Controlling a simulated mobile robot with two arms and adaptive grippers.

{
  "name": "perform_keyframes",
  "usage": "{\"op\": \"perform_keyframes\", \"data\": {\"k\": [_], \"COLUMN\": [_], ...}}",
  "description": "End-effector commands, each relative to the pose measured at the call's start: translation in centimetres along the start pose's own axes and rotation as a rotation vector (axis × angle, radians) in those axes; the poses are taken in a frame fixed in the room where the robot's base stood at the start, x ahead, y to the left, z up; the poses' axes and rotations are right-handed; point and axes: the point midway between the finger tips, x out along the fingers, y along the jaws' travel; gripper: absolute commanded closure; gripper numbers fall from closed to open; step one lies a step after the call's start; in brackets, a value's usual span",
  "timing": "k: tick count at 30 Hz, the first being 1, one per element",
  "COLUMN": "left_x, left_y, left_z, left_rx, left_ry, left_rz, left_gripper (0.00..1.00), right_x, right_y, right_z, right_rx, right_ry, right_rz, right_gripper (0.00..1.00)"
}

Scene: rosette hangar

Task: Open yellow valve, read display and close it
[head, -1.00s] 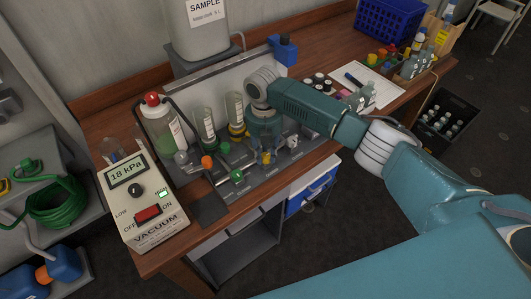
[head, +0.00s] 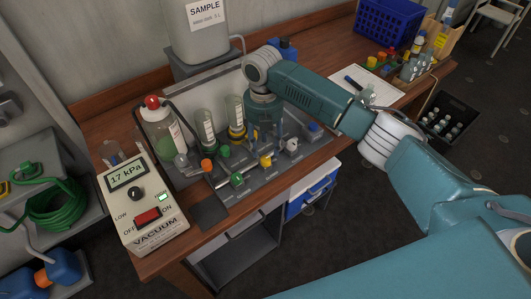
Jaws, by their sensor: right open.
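The yellow valve (head: 265,161) is a small yellow handle on the grey manifold block on the bench. My right gripper (head: 268,145) points down from the wrist, just above and behind the yellow valve. Its fingers are open and dark; they partly merge with the fittings, so I cannot tell whether they touch the valve. The display (head: 127,174) on the vacuum controller (head: 145,205) at the left reads 17 kPa. My left gripper is not in view.
A bottle with a red cap (head: 157,125) and glass tubes (head: 205,128) stand behind. A paper sheet (head: 362,88) and vials lie to the right.

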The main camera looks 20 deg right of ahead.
Motion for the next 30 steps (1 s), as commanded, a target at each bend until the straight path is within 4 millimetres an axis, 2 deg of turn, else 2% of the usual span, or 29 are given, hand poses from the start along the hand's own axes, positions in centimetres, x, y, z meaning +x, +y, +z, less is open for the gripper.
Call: {"op": "perform_keyframes", "data": {"k": [1,6,12,27,30], "left_x": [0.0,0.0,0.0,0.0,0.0], "left_y": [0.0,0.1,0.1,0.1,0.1], "left_z": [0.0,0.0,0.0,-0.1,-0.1], "left_rx": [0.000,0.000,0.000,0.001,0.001], "left_ry": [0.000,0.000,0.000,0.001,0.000], "left_rz": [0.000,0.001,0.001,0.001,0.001], "left_gripper": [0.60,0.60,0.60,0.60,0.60], "right_x": [-1.2,-4.3,-6.1,-6.3,-5.8], "right_y": [0.1,0.1,0.0,0.0,0.1], "right_z": [0.1,0.1,0.1,0.0,-0.4], "right_rx": [-0.002,-0.001,0.000,0.000,0.006], "right_ry": [-0.003,-0.002,-0.002,-0.001,0.003], "right_rz": [0.003,0.003,0.000,0.000,0.002], "right_gripper": [0.55,0.55,0.55,0.55,0.55]}}
